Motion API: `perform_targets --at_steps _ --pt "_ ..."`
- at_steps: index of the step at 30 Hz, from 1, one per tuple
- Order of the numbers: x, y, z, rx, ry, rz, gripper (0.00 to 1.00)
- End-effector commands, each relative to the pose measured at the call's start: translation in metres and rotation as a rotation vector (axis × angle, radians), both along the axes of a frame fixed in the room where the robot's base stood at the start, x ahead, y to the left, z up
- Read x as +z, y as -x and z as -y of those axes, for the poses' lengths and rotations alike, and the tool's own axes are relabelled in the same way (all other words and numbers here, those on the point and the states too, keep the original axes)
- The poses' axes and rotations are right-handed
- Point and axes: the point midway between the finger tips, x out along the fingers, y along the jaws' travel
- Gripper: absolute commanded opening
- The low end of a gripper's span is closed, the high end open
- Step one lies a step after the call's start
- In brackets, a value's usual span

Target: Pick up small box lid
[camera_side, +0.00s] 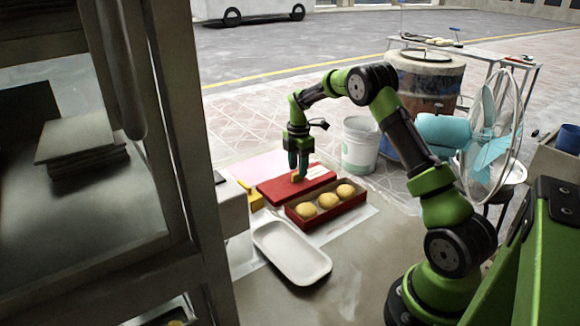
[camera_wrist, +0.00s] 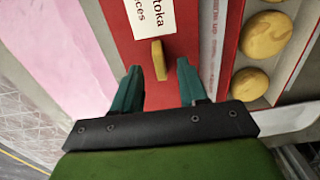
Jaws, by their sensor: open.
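The small box lid (camera_side: 284,189) is a flat red panel lying on the table beside the open red box. In the wrist view the red lid (camera_wrist: 126,48) carries a white label (camera_wrist: 152,14) with black print and a small upright tan handle (camera_wrist: 159,60). My gripper (camera_side: 299,173) points down over the lid. In the wrist view my gripper (camera_wrist: 160,82) is open, with its two teal fingertips on either side of the handle and visible gaps between. The handle's lower end lies roughly level with the fingertips in the picture. I cannot tell the exact height between fingers and lid.
The red box (camera_side: 326,206) holds three round yellow-brown buns. An empty white tray (camera_side: 290,253) lies in front of it. A pink sheet (camera_side: 256,168) lies behind the lid. A white bucket (camera_side: 360,144) and a fan (camera_side: 487,137) stand to the right. Bare table shows at the front.

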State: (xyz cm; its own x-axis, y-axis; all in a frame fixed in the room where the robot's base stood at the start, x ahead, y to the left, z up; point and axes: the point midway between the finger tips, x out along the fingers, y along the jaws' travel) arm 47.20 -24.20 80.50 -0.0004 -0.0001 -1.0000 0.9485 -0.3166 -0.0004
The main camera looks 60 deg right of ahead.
Motion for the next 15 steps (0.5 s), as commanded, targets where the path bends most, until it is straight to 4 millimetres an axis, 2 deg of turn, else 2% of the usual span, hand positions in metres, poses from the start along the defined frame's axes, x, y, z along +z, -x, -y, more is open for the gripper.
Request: perform_targets --at_steps 4,12,15 --pt "-0.017 0.000 0.000 0.000 0.001 -0.001 0.43" --pt "-0.019 0.000 0.000 0.000 0.001 0.001 0.43" --pt "-0.019 0.000 0.000 0.000 0.001 0.001 0.27"
